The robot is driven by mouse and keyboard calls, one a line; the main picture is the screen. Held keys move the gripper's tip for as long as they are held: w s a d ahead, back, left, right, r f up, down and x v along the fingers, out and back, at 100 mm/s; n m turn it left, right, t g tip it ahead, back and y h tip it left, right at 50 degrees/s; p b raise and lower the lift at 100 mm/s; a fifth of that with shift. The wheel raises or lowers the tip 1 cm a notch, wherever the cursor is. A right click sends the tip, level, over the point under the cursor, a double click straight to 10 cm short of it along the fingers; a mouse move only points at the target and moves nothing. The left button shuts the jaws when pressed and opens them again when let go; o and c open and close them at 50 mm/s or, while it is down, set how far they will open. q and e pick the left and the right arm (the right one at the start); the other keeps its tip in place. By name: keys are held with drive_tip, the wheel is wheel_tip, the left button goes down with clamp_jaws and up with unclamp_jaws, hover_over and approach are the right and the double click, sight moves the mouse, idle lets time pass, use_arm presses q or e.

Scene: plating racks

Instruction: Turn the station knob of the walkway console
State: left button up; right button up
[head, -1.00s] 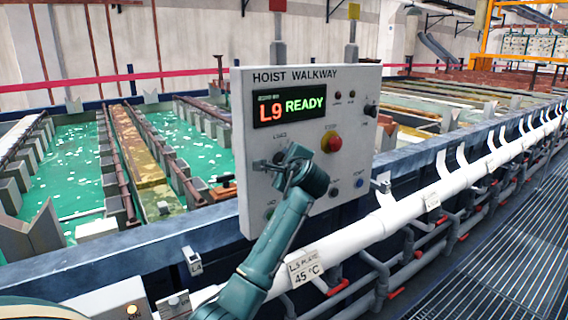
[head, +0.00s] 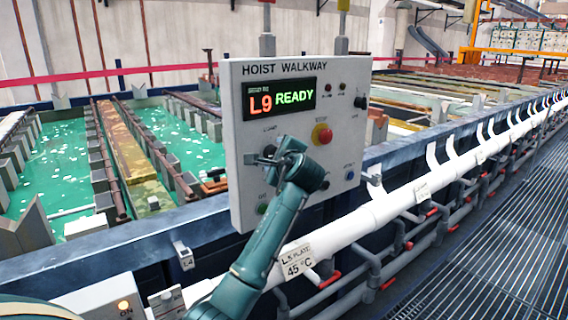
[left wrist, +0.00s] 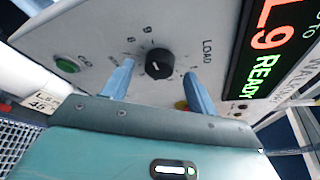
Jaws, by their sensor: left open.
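The walkway console (head: 345,75) is a pale panel labelled "HOIST WALKWAY", with a display (head: 281,100) reading "L9 READY". Its black round station knob (left wrist: 159,63) has a small white mark and sits among printed labels, "LOAD" among them. My left gripper (left wrist: 159,69) is open, with one blue finger on either side of the knob. I cannot tell whether the fingers touch it. In the head view my left gripper (head: 266,158) is at the panel's lower left and largely covers the knob. My right gripper is out of view.
A red button (head: 322,134) is right of my gripper. A green button (left wrist: 67,64) is beside the knob. White pipe (head: 365,216) runs below the console, with a grated walkway (head: 500,240) to the right. Green tanks (head: 55,165) lie behind.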

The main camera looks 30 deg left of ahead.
use_arm(q)
drive_tip(key=b+v, duration=0.1)
drive_tip(key=v, duration=1)
drive_tip(key=shift+b, duration=0.35)
drive_tip(key=s+d+f+n+h, duration=0.1)
drive_tip(key=s+d+f+h, duration=0.15)
drive_tip(key=f, duration=0.75)
drive_tip(key=s+d+f+t+h, duration=0.15)
drive_tip(key=d+f+h, duration=0.25)
drive_tip(key=f, duration=0.6)
drive_tip(key=s+d+f+n+h, duration=0.1)
drive_tip(key=s+d+f+h, duration=0.15)
drive_tip(key=f, duration=0.85)
drive_tip(key=s+d+f+n+g+h, duration=0.1)
drive_tip(key=s+d+f+n+h, duration=0.2)
drive_tip(key=s+f, duration=0.3)
drive_tip(key=s+d+f+n+g+h, duration=0.1)
drive_tip(key=s+d+f+n, duration=0.3)
drive_tip(key=s, duration=1)
wheel_tip(320, 180, down, 3)
drive_tip(key=n+h, duration=0.1)
drive_tip(key=n, duration=0.1)
drive_tip(key=shift+s+n+h, duration=0.2)
drive_tip(key=shift+n+h, duration=0.1)
drive_tip(key=shift+h, duration=0.1)
drive_tip(key=shift+r, duration=0.15)
